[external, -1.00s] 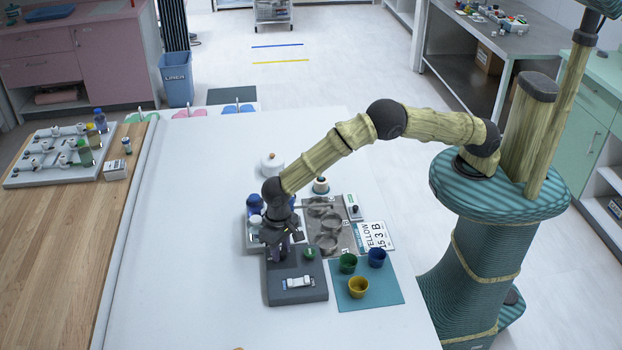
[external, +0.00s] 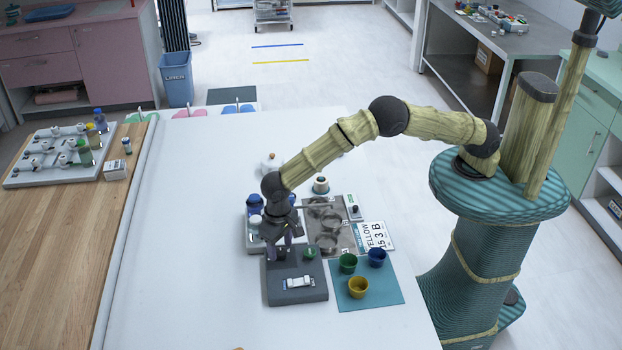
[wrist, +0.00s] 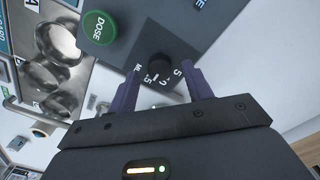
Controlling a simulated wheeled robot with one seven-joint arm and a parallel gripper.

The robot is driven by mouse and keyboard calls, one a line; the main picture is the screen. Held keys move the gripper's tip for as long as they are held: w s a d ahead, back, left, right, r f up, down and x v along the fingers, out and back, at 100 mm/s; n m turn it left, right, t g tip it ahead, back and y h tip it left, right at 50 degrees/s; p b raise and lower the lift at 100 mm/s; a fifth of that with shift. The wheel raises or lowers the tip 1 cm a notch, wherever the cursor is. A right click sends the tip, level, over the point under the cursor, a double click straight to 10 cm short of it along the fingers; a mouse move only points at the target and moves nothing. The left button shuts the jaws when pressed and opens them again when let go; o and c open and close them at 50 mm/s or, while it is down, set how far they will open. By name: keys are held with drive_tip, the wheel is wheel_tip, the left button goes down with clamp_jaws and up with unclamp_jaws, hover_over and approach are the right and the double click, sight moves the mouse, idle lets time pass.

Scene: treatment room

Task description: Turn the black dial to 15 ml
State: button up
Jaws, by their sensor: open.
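The black dial (wrist: 157,68) sits on the dark grey dispenser (wrist: 192,32) in the wrist view. White numbers and an ML mark ring its near side, and a short white line shows on its near edge; the setting is hard to read. My gripper (wrist: 161,82) is open, with one purple finger on each side of the dial's near side, apart from it. In the external view the gripper (external: 283,238) is above the dispenser (external: 290,297), over the dial (external: 281,254). A green DOSE button (wrist: 97,27) is beside the dial.
A teal mat (external: 345,294) with green, blue and yellow cups lies right of the dispenser. A grey tray with metal bowls (external: 328,228), a YELLOW 53 B card (external: 376,235) and blue-and-white containers stand behind. The white table is clear to the left.

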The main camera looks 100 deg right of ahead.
sight(282, 249)
wheel_tip(282, 249, up, 16)
drive_tip(key=b, duration=0.1)
drive_tip(key=shift+d, duration=0.1)
idle(0.5)
drive_tip(key=s+d+n+t, duration=0.1)
drive_tip(key=s+d+n, duration=0.2)
drive_tip(key=s, duration=0.7)
drive_tip(key=s+d+n+p, duration=0.1)
drive_tip(key=s+d+n, duration=0.2)
drive_tip(key=s+d, duration=0.3)
drive_tip(key=s+d+n+t, duration=0.1)
drive_tip(key=s+d+n, duration=0.2)
drive_tip(key=s, duration=1.3)
drive_tip(key=shift+d+f+t, duration=0.3)
drive_tip(key=shift+d+f, duration=0.05)
drive_tip(key=shift+d, duration=0.7)
